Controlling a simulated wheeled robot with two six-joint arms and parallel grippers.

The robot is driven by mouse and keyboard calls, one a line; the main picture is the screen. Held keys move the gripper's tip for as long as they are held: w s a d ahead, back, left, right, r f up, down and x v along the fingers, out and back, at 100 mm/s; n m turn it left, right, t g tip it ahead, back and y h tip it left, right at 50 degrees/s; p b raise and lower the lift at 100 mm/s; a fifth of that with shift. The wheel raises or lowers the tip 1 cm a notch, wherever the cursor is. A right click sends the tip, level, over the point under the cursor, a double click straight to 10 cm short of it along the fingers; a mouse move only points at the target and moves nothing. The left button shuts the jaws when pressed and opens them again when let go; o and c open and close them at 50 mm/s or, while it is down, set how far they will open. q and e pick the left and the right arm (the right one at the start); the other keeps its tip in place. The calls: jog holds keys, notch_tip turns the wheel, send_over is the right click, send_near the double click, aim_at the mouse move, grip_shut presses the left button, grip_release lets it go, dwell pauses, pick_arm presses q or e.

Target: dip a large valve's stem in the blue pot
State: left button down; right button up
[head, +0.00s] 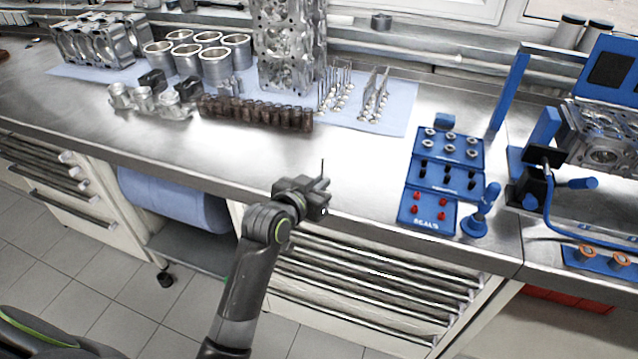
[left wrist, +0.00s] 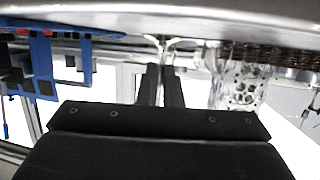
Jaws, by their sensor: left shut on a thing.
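My left gripper (head: 318,196) is above the front edge of the bench. It is shut on a valve (head: 322,168), whose thin stem points up. In the left wrist view the stem runs between the two fingers (left wrist: 163,88), and the valve's flared head (left wrist: 166,42) shows beyond them. A small blue, pot-like thing (head: 443,121) stands behind the blue seal tray (head: 412,216), to the right of and apart from the gripper. Its opening is too small to make out. More valves (head: 375,98) stand stem-up on the light-blue mat. My right gripper is not in view.
A blue upright tool (head: 481,212) stands right of the tray. A blue frame with a cylinder head (head: 603,150) is at the far right. A brown camshaft-like row (head: 257,113) and engine parts fill the back left. The bench between gripper and tray is clear.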

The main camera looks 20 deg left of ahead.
pick_arm(q)
jog(key=shift+f, duration=0.6)
jog(key=c, duration=1.5)
grip_release()
jog(key=shift+s, duration=0.1)
jog(key=shift+p+v, duration=0.35)
jog(key=shift+v, duration=8.35)
jog(key=shift+r, duration=0.1)
